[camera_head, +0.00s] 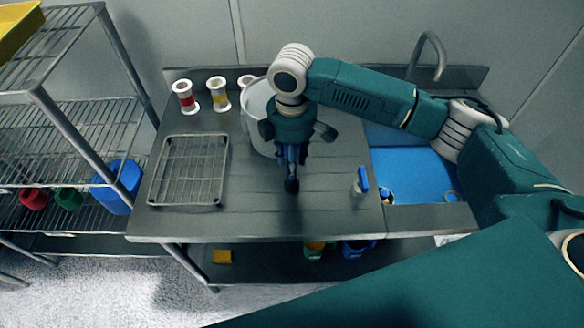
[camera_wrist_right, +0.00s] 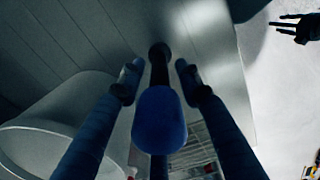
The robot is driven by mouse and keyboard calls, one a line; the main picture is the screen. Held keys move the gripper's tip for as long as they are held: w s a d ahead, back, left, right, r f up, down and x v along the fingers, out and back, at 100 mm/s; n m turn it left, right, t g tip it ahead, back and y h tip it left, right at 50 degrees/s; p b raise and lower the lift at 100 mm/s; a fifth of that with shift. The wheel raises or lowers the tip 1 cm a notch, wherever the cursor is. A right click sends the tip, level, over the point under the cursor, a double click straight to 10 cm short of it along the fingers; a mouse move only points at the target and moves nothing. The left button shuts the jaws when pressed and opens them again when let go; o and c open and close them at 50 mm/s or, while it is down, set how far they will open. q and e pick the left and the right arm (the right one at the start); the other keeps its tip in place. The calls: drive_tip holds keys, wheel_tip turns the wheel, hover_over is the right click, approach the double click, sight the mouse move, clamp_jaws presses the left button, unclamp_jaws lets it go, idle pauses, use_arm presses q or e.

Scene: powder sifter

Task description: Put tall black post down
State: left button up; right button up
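The black post (camera_wrist_right: 160,72) shows in the right wrist view between my right gripper's fingertips, its dark knob-like end toward the grey table. A rounded blue part covers its nearer stretch. In the head view the black end (camera_head: 291,185) shows below my right gripper (camera_head: 290,160), over the middle of the table; the rest is hidden by the hand. In the right wrist view my right gripper (camera_wrist_right: 158,82) has a finger on either side of the post, with narrow gaps showing; contact is unclear. My left gripper (camera_wrist_right: 293,28) appears there at upper right, fingers spread and empty.
A white cylindrical vessel (camera_head: 255,112) stands close behind and left of my right gripper. A wire rack (camera_head: 190,170) lies left on the table. Jars (camera_head: 184,97) line the back. A blue-topped bottle (camera_head: 360,182) stands right, beside the blue sink (camera_head: 415,172). Front-centre table is clear.

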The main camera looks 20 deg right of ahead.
wheel_tip(320, 180, up, 8)
drive_tip(key=shift+a+b, duration=0.1)
drive_tip(key=shift+b, duration=0.9)
drive_tip(key=shift+r, duration=0.6)
drive_tip(key=shift+r, duration=0.25)
